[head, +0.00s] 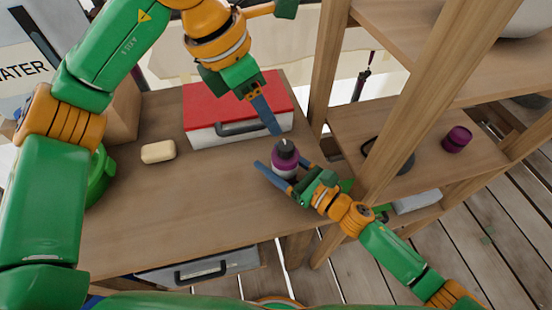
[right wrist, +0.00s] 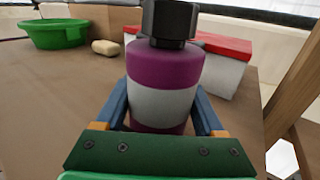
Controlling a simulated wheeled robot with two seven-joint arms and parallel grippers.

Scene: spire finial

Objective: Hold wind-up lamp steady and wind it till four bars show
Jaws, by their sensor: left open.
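The wind-up lamp (head: 285,166) stands upright on the wooden bench. It is purple with a white band and a dark knob on top. In the right wrist view the lamp (right wrist: 163,100) fills the middle, with its black faceted knob (right wrist: 169,22) cut by the top edge. My right gripper (head: 290,174) has its blue fingers low on either side of the lamp body, close against it. My left gripper (head: 273,128) is open and empty, pointing down just above and beside the knob. No charge bars show on the visible side.
A red-lidded white box (head: 238,108) stands behind the lamp. A cream block (head: 158,151) and a green basin (head: 101,175) lie to the left. Wooden shelf posts (head: 325,62) rise to the right, with a purple cylinder (head: 457,139) on a shelf. The bench front is clear.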

